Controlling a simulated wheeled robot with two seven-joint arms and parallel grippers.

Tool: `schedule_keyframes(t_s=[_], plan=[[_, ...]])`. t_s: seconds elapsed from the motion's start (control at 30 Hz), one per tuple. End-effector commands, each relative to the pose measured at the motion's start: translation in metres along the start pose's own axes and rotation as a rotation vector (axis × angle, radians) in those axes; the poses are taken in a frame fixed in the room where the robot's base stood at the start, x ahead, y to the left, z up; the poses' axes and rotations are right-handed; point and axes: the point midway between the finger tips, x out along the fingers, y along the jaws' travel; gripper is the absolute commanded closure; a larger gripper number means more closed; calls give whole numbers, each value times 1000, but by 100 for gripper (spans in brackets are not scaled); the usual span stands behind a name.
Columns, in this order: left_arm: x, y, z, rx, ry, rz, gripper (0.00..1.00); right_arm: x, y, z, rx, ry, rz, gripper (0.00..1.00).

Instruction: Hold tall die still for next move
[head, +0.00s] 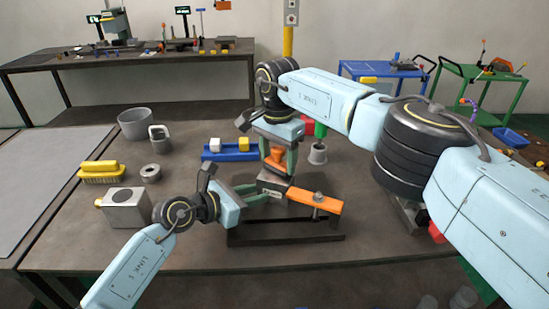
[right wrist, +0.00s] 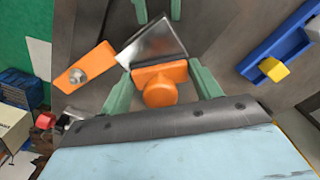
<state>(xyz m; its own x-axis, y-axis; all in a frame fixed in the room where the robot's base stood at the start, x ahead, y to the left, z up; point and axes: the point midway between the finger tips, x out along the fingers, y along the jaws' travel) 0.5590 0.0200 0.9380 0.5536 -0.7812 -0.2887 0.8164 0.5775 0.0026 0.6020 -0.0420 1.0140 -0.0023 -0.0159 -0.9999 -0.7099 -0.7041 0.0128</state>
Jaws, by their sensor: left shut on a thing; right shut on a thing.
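A shiny steel block (head: 272,184) sits above a dark base frame (head: 285,239) at the table's middle; it also shows in the right wrist view (right wrist: 155,46). I cannot tell for sure which piece is the tall die. My left gripper (head: 266,193) reaches in from the left and is shut on the steel block; its green fingertips (right wrist: 157,10) show at the block's far side. My right gripper (head: 278,155) points down and is shut on an orange piece with a round knob (right wrist: 160,84), close beside the block. An orange bar with a bolt (head: 318,201) extends right.
A blue rack (head: 233,155) with a white and a yellow cube stands behind. A grey cup (head: 317,154) with a green top is behind right. On the left are a yellow brush (head: 102,172), a metal box (head: 126,208), a ring (head: 150,173) and a grey bowl (head: 135,123).

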Motion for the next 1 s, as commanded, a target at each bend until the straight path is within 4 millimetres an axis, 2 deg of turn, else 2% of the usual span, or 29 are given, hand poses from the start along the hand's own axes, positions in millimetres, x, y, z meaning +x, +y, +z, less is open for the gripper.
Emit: schedule_keyframes(t_s=[0.03, 0.5, 1.0], plan=[[6, -16, 0, -4, 3, -34, 98, -7, -1, 0, 0, 1, -4, 58], [3, -10, -1, -3, 4, -21, 100, -53, -4, 3, -6, 0, -9, 58], [4, -8, -1, -1, 4, -18, 100, -62, -2, 1, -3, 0, -8, 58]])
